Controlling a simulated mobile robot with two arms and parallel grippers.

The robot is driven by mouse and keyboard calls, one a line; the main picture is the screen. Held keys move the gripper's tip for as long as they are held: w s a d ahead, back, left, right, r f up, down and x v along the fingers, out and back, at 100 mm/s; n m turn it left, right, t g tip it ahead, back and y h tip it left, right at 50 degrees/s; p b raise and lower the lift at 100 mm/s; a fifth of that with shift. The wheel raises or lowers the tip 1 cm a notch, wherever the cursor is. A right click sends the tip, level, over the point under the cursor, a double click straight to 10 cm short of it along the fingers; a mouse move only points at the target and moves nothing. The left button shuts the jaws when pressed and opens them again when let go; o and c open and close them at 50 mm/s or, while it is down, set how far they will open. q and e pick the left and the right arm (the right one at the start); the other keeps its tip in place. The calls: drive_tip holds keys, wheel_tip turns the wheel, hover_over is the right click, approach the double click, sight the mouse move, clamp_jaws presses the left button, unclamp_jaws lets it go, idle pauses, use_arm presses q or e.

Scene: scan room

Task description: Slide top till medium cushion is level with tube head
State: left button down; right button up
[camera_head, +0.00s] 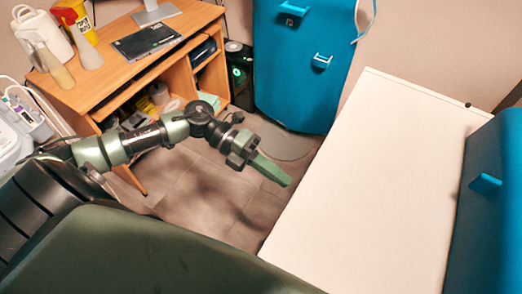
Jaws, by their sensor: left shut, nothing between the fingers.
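A long white flat top (365,190) fills the right half of the view. A blue padded piece with a small light-blue handle (487,183) stands along its right edge, cut off by the frame. A larger blue panel (300,75) with two light-blue handles stands behind the white top, against the wall. I cannot tell which blue piece is the medium cushion, and I cannot make out the tube head. My left gripper (287,181) is shut and empty, with its green fingers pointing toward the white top's left edge. My right gripper is not in view.
Tiled floor (205,185) is open between desk and white top.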

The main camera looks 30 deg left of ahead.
sight(362, 219)
use_arm(q)
drive_tip(key=shift+d, duration=0.8)
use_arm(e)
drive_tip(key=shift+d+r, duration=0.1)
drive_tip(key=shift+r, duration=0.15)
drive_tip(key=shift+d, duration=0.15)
